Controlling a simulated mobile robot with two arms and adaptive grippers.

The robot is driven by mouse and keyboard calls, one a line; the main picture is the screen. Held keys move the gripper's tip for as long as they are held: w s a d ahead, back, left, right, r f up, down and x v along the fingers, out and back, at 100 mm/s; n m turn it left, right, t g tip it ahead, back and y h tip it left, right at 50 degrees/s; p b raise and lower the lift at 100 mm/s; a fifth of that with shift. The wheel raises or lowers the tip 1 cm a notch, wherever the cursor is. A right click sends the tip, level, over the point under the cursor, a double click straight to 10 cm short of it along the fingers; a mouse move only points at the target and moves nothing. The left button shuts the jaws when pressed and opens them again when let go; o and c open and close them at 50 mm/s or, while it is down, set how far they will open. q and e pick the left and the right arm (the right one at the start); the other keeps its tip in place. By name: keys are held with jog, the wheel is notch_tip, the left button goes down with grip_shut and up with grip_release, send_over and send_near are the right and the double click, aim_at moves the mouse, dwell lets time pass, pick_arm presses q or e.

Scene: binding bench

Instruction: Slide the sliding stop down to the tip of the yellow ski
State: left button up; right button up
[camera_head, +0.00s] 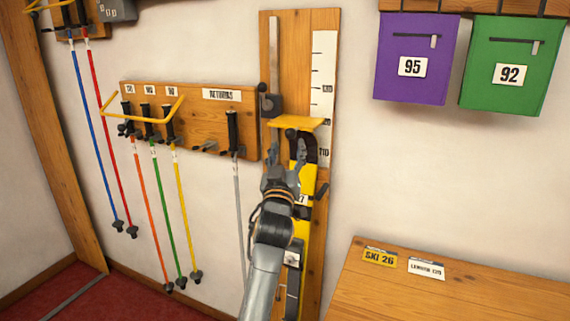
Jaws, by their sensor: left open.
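The sliding stop is a grey block with a yellow plate (298,122) on the rail of a wooden measuring board. I cannot tell whether plate and tip touch. My left gripper (286,172) is open and empty, pointing up, in front of the ski and below the knob. My left gripper and arm hide part of the ski. My right gripper is not in view.
A rack (190,140) with several ski poles hangs left of the board. A purple bin (413,85) and a green bin (512,95) hang at upper right. A wooden bench (470,300) with labels stands at lower right.

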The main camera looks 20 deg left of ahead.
pick_arm(q)
jog(key=v, duration=0.5)
dwell(0.3)
